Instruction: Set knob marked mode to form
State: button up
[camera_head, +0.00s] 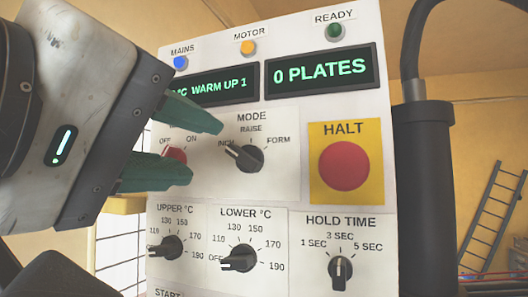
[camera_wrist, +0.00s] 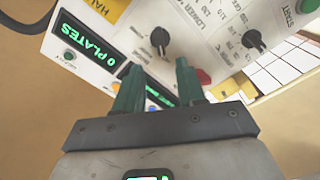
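The mode knob (camera_head: 246,157) is a dark round knob with a pointer, on a light plate marked INCH, RAISE and FORM. Its pointer is toward INCH, at the upper left; FORM is at the upper right. In the wrist view the mode knob (camera_wrist: 160,38) lies beyond the fingertips. My gripper (camera_head: 204,150) has green fingers spread apart with nothing between them. It is left of the mode knob and apart from it. It also shows in the wrist view (camera_wrist: 160,75). The upper finger hides part of the panel and display.
A red OFF/ON switch (camera_head: 175,155) is close behind the fingers. The red HALT button (camera_head: 344,166) on yellow is right of the mode knob. Upper (camera_head: 170,248), lower (camera_head: 241,258) and hold time (camera_head: 340,271) knobs sit below. The display (camera_head: 320,71) reads 0 PLATES.

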aim_at(238, 157)
jog(key=p+x, duration=0.2)
jog(key=x, duration=0.6)
jog(key=shift+w+d+f+p, duration=0.1)
jog(key=shift+w+p, duration=0.2)
jog(key=shift+w, duration=0.1)
grip_shut()
